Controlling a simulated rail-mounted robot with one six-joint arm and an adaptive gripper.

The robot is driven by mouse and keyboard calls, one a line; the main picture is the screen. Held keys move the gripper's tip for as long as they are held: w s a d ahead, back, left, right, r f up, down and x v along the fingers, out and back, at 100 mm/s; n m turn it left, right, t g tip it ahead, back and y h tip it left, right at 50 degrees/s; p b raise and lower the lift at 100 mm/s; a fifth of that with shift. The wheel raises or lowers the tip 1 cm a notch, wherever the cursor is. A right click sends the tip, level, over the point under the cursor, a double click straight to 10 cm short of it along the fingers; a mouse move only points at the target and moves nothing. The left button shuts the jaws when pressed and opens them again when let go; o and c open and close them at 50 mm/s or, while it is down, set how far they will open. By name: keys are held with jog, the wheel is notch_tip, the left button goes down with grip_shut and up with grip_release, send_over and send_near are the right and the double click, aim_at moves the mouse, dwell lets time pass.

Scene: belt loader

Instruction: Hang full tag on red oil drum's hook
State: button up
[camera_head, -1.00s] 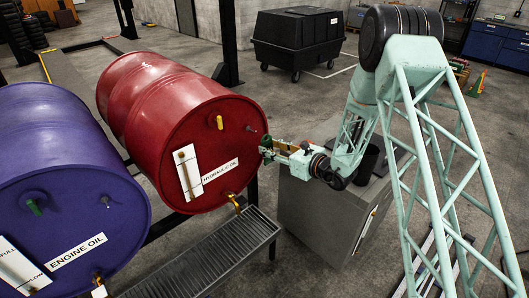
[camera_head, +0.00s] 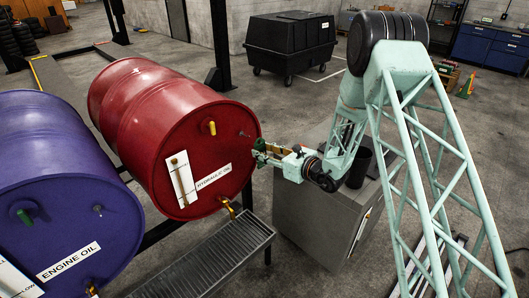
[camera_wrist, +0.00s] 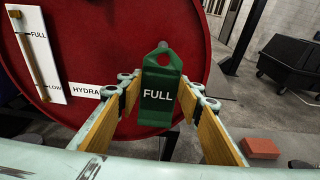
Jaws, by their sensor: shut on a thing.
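The red oil drum (camera_head: 150,105) lies on its side with its round face toward me. A small hook-like peg (camera_head: 241,134) sticks out near the right of its face. My gripper (camera_head: 259,152) is just right of and below that peg in the head view. In the wrist view its wooden-padded fingers are shut on the green FULL tag (camera_wrist: 158,106), upright, lettering facing the camera. The tag's top loop with its hole (camera_wrist: 163,55) stands above the fingers, in front of the drum face (camera_wrist: 120,45).
A purple engine oil drum (camera_head: 60,170) lies left of the red one. A sight gauge (camera_head: 181,178), yellow plug (camera_head: 212,128) and brass tap (camera_head: 228,207) are on the red drum's face. A grate (camera_head: 205,262) runs below. A grey cabinet (camera_head: 310,215) stands under my arm.

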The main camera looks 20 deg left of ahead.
jog(key=shift+r+x, duration=0.15)
jog(key=shift+x, duration=2.1)
jog(key=shift+r+x, duration=0.1)
jog(key=shift+x, duration=2.1)
jog(key=shift+w+a, duration=0.1)
jog(key=shift+a, duration=0.05)
jog(key=o, duration=0.9)
jog(key=shift+v, duration=6)
